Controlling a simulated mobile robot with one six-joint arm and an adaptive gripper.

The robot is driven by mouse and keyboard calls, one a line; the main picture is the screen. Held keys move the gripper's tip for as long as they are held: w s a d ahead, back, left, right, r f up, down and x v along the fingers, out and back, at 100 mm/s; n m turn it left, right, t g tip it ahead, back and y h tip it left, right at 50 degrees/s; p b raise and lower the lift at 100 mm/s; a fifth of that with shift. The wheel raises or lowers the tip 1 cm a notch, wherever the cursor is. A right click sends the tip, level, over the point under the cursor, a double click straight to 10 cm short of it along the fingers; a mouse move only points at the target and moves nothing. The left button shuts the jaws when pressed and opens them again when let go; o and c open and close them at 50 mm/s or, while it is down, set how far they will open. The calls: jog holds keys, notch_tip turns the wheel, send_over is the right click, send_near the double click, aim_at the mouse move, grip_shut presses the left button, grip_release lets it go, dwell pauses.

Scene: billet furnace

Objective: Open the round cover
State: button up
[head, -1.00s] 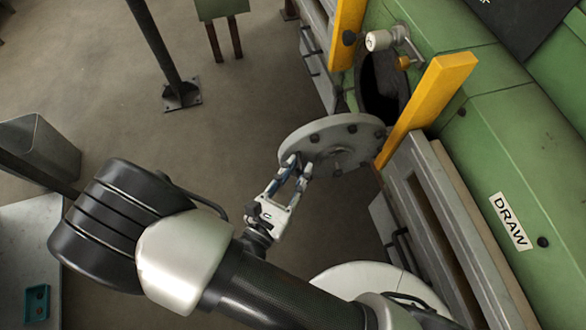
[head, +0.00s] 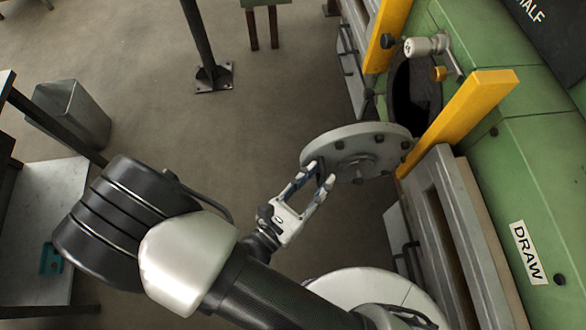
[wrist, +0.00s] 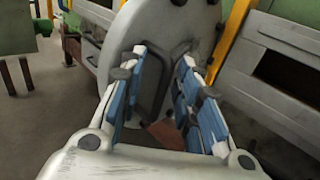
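The round cover (head: 372,146) is a grey disc with bolts around its rim. It stands swung out from the dark round opening (head: 402,100) in the green furnace, which is uncovered. My gripper (head: 321,174) is at the cover's near left edge. In the wrist view its two blue-padded fingers (wrist: 163,82) are apart, and the cover (wrist: 150,28) fills the space beyond them. A dark loop handle (wrist: 147,92) on the cover shows between the fingers. I cannot tell whether a finger touches it.
A yellow post (head: 462,118) stands close to the cover's right side, and another yellow post (head: 388,35) is behind the opening. A white-knobbed lever (head: 428,46) sits above the opening. Floor (head: 240,135) left of the cover is clear. A grey bin (head: 75,115) stands far left.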

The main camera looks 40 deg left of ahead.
jog(key=s+a, duration=0.1)
jog(key=s, duration=0.8)
jog(key=shift+s+a, duration=0.2)
jog(key=shift+s, duration=0.1)
jog(key=shift+r, duration=0.1)
